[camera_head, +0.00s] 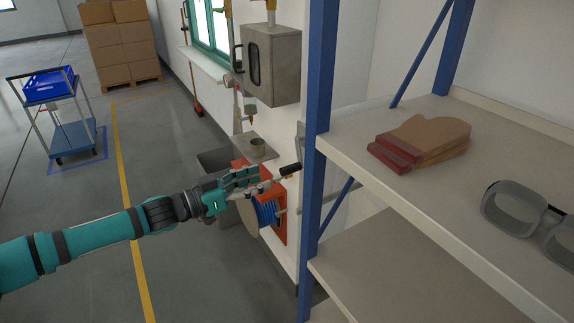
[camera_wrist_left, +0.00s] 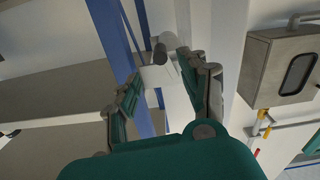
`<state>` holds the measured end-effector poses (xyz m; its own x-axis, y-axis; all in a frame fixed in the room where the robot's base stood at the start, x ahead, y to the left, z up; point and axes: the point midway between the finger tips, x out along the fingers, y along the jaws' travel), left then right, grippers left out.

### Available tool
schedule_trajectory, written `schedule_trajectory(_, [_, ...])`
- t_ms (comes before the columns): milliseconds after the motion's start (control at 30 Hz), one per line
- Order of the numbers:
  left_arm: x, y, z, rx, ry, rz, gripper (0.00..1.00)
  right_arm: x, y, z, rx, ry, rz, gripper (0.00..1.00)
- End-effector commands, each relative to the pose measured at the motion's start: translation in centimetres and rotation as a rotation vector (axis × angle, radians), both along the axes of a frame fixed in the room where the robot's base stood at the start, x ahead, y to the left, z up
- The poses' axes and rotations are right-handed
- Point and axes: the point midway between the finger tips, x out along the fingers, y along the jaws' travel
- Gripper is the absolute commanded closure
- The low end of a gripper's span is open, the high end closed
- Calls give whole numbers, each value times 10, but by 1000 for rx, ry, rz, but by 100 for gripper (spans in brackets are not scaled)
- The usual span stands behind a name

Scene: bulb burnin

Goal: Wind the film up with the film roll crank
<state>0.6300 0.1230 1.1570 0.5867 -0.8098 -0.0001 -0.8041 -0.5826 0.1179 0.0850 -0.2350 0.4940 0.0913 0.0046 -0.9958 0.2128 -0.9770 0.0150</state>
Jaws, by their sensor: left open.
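A black grip (camera_head: 290,169), which looks like the crank's handle, sticks out beside the blue shelf post. The post side hides how it is mounted. My left gripper (camera_head: 266,180) reaches in from the left with its fingers open, just short of the grip. In the left wrist view a dark cylindrical handle (camera_wrist_left: 159,52) lies around the gap between the fingertips of my left gripper (camera_wrist_left: 161,66), with a pale block behind it. I cannot tell whether the fingers touch it. No film roll can be made out clearly. My right gripper is not in view.
An orange-red box with a blue coil (camera_head: 268,212) is just below the gripper. The blue post (camera_head: 317,120) and shelf (camera_head: 440,160), with mitts (camera_head: 422,142) and goggles (camera_head: 520,212), stand close on the right. A grey cabinet (camera_head: 270,65) hangs above.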

Motion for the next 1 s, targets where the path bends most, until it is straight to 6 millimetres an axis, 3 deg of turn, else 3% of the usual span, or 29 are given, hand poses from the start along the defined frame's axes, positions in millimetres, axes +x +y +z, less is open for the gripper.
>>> schedule_trajectory(200, [28,-39,3,-1,0,-1,56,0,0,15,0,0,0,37])
schedule_trajectory(400, [45,-61,1,1,-1,1,56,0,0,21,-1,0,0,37])
schedule_trajectory(833, [51,-69,0,1,-1,2,56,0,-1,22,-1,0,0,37])
schedule_trajectory(1000, [51,-69,0,1,-1,1,77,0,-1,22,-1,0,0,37])
